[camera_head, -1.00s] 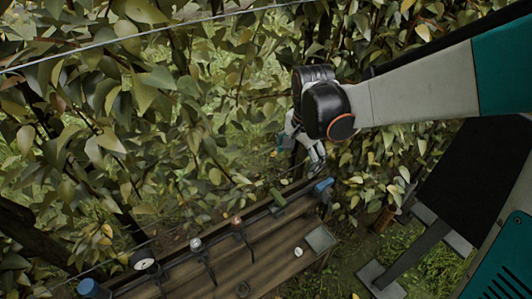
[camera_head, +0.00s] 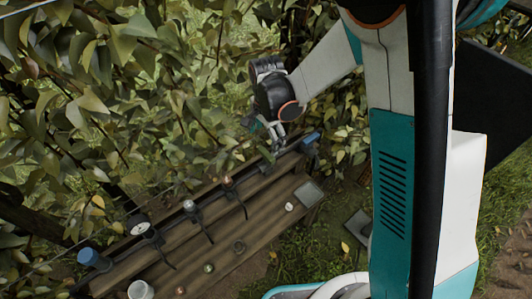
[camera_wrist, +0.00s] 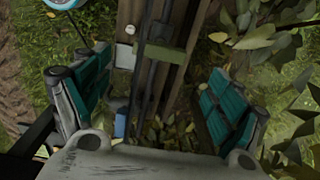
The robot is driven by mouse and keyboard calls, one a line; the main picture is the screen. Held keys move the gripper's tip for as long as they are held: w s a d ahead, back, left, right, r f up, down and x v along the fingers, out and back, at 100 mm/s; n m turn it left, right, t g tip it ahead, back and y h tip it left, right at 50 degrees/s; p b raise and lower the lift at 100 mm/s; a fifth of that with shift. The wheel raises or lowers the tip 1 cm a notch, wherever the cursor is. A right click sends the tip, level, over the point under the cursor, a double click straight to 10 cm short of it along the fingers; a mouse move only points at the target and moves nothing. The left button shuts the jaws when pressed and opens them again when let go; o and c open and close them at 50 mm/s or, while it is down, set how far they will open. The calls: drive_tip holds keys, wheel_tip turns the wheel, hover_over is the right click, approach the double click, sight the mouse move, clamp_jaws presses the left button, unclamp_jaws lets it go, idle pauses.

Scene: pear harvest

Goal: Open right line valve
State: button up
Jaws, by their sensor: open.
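My gripper (camera_head: 276,132) hangs over the far right end of the wooden bench in the head view. Its two teal-padded fingers stand wide apart in the wrist view (camera_wrist: 158,75), with nothing held. A dark pipe line (camera_head: 210,192) runs along the bench, with small fittings, a copper-coloured one (camera_head: 227,182) and a silver one (camera_head: 190,205). A green block-like fitting (camera_wrist: 165,57) sits on the dark pipe between the fingers in the wrist view. I cannot tell for certain which fitting is the right line valve.
The wooden bench (camera_head: 215,238) carries a round gauge (camera_head: 138,226), a white cup (camera_head: 141,290) and several small loose items. Blue caps stand at the right end (camera_head: 310,138) and left end (camera_head: 90,257). A light square plate (camera_head: 308,193) lies near the right end. Dense leaves crowd behind.

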sight(266, 153)
wheel_tip(266, 153, down, 7)
drive_tip(key=shift+f+b, duration=0.1)
drive_tip(key=shift+b, duration=0.85)
drive_tip(key=shift+c, duration=0.3)
drive_tip(key=c, duration=1)
